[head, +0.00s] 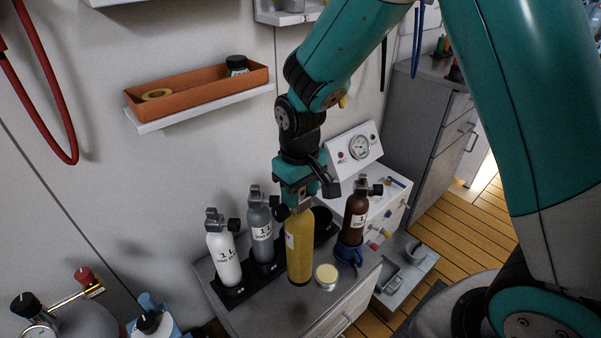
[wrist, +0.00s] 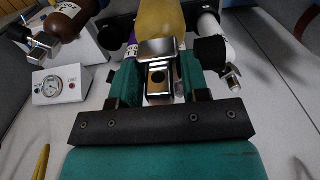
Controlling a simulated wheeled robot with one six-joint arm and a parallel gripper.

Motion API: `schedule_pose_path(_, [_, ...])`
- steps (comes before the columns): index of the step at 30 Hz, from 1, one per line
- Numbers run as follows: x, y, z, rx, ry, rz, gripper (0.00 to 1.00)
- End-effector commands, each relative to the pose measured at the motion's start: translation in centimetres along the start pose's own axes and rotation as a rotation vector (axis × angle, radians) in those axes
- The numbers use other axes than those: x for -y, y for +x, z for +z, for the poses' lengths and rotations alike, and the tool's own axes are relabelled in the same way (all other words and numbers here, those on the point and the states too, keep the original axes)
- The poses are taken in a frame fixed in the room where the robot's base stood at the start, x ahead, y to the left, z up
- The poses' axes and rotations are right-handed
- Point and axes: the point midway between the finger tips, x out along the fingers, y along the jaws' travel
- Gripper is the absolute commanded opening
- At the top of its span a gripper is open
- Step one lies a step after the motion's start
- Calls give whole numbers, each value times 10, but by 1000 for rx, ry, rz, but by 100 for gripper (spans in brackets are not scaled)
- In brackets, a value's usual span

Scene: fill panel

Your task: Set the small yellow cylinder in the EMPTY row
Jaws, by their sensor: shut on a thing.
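The small yellow cylinder (head: 300,258) is upright in the head view, with a white label on its side. My gripper (head: 293,203) is shut on its top from above. In the wrist view the yellow cylinder (wrist: 160,16) shows between my gripper's fingers (wrist: 158,75). Its base appears just in front of the black rack (head: 235,295); I cannot tell whether it touches the counter (head: 268,316). No EMPTY label is readable in the frames.
A white cylinder (head: 224,262) and a grey cylinder (head: 262,240) stand in the rack to the left. A brown cylinder (head: 356,208) stands at the right by a blue holder (head: 349,252). A pale-topped round tin (head: 327,275) is close right. A gauge panel (head: 353,147) stands behind.

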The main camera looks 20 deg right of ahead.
Motion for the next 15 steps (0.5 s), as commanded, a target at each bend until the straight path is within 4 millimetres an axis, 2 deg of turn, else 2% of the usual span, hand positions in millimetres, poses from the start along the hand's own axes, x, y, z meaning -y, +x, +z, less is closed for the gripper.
schedule_pose_path(6, [-1,47,0,1,2,0,0])
schedule_pose_path(10, [-1,66,0,-2,2,0,0])
schedule_pose_path(15, [-2,76,-1,-4,3,0,0])
